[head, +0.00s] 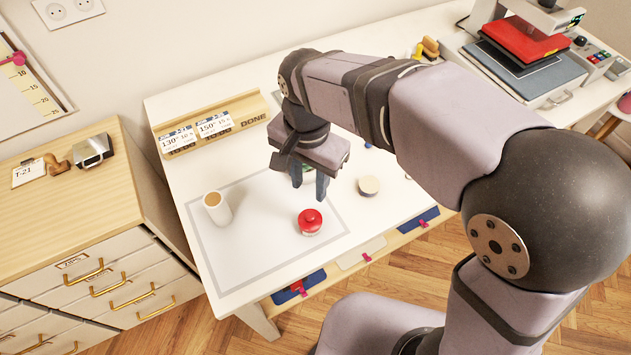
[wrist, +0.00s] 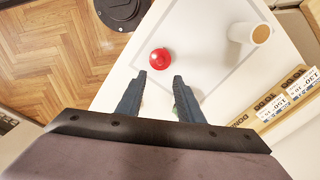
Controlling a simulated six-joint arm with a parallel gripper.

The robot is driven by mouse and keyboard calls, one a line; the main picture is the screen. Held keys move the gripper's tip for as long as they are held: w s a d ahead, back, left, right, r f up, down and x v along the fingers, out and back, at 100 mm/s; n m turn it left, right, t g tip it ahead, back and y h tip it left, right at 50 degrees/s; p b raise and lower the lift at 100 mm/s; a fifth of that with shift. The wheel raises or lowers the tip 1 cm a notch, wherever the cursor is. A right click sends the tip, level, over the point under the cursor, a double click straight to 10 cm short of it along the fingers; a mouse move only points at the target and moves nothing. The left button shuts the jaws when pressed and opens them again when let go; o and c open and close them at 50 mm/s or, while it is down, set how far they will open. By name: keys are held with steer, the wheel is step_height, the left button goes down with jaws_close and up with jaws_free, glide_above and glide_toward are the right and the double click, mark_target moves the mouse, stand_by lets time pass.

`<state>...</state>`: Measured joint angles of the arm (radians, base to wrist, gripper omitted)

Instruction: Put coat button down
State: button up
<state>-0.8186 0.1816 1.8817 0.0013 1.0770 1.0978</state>
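I cannot make out a coat button for certain in either view. My gripper (head: 309,190) hangs above the white table (head: 255,283), pointing down, in the head view. In the wrist view, its two blue-grey fingers (wrist: 158,78) stand apart, with nothing visible held between their tips. A bit of something green shows behind the fingers in the head view, mostly hidden by the gripper. A round red object with a knob (head: 310,221) stands on the table in front of the gripper; it also shows beyond the fingertips in the wrist view (wrist: 160,59).
A cream cylinder (head: 216,208) stands left on the grey-outlined mat (head: 250,259). A small round beige-topped item (head: 368,186) lies right of the gripper. A wooden DONE rack (head: 249,119) with cards is at the back. A press with a red plate (head: 524,50) stands far right.

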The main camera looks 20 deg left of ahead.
steer(key=w+d+f+n, duration=0.1)
steer(key=d+f, duration=0.1)
steer(key=d, duration=0.6)
steer(key=w+d+f, duration=0.1)
steer(key=d+f, duration=0.1)
steer(key=d, duration=0.5)
steer(key=s+d+f+n, duration=0.1)
steer(key=s+d+f, duration=0.1)
steer(key=d, duration=0.4)
steer(key=s+d+f+n, duration=0.1)
steer(key=s+d+f, duration=0.1)
steer(key=d, duration=0.4)
steer(key=shift+s+d, duration=0.15)
steer(key=shift+s, duration=0.6)
